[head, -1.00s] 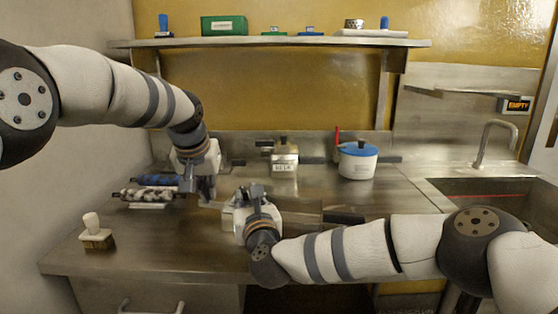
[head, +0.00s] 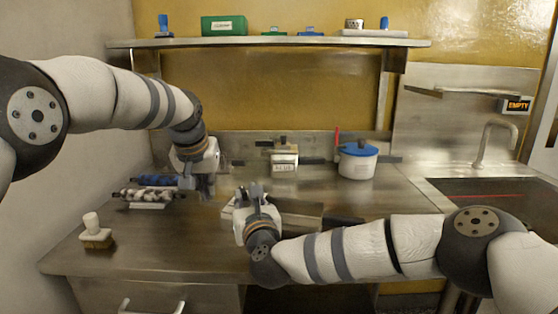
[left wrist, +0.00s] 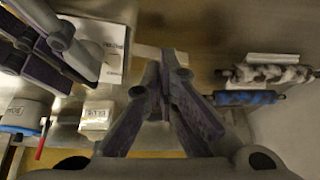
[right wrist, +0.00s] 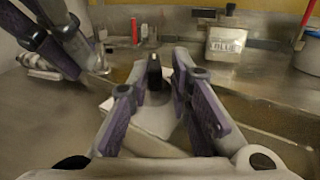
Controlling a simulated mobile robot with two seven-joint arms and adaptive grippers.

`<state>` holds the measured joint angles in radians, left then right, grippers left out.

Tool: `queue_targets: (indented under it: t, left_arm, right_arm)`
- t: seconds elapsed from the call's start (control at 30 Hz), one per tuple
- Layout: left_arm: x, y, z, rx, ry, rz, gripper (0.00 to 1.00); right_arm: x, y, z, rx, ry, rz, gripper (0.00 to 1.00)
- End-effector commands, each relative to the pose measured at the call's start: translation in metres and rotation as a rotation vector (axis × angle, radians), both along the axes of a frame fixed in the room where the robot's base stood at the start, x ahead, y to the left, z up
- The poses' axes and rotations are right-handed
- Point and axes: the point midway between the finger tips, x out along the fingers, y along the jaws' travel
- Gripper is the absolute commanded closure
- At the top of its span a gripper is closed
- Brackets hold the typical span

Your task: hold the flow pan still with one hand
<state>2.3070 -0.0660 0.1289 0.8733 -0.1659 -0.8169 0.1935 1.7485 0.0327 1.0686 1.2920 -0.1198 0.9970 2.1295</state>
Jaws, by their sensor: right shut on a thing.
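My right gripper (head: 254,192) is low over the middle of the worktop, with its fingers around a small dark upright grip (right wrist: 154,72) on a pale piece (right wrist: 150,112). I take this to be part of the flow pan; the fingers hide most of the contact. A metal pan body (head: 300,210) lies just right of this gripper. My left gripper (head: 203,184) is up and left of the right one, apart from it. In the left wrist view its fingertips (left wrist: 163,75) look closed together, with a pale bar just beyond them and no clear hold.
Blue and mottled rollers (head: 150,194) lie on the left of the worktop (head: 180,248). A brush (head: 95,232) stands at the front left. A labelled tin (head: 284,160) and blue-lidded pot (head: 357,160) stand at the back. The sink (head: 480,200) is at the right.

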Motion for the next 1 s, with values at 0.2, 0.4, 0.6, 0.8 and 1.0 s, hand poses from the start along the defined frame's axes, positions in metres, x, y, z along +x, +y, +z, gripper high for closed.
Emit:
queue_targets:
  t: [0.2, 0.4, 0.6, 0.8, 1.0]
  left_arm:
    - [0.000, 0.002, -0.002, 0.002, 0.003, 0.002, 1.00]
    - [0.000, 0.002, -0.002, 0.002, 0.004, 0.002, 1.00]
    - [-0.002, 0.006, -0.002, 0.003, 0.004, 0.003, 1.00]
    - [-0.003, 0.011, -0.002, 0.002, 0.003, 0.002, 1.00]
    - [-0.003, 0.017, -0.001, 0.001, 0.001, 0.002, 1.00]
  right_arm:
    - [0.001, -0.001, 0.001, 0.003, -0.001, -0.003, 1.00]
    - [0.001, -0.001, 0.001, 0.003, -0.001, -0.004, 1.00]
    - [0.001, -0.001, 0.001, 0.004, -0.002, -0.005, 1.00]
    - [0.001, -0.001, 0.001, 0.002, -0.001, -0.004, 1.00]
    - [0.001, -0.001, 0.000, 0.002, 0.000, -0.002, 1.00]
